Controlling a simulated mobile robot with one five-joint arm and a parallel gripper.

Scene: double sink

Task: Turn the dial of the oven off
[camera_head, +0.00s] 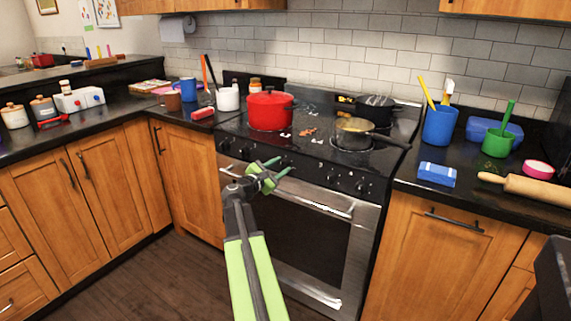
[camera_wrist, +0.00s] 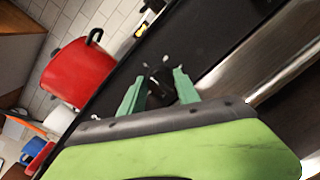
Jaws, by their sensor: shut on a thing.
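The oven (camera_head: 310,225) stands between the counters, with a black front panel carrying a row of dark dials; two of them (camera_head: 332,178) show right of my gripper and one (camera_head: 223,146) at the far left. My gripper (camera_head: 281,167) is at this panel, left of its middle. In the wrist view, the green fingers of my gripper (camera_wrist: 159,78) are on either side of a dark dial (camera_wrist: 160,86) and shut on it. White marks show on the panel around that dial. Its exact angle is hard to read, and in the head view my gripper mostly hides it.
A red pot (camera_head: 270,110) and a grey pan (camera_head: 355,132) stand on the stovetop, the pan handle pointing right. The oven door handle (camera_head: 325,210) runs just below the panel. The floor (camera_head: 170,275) left of my arm is clear.

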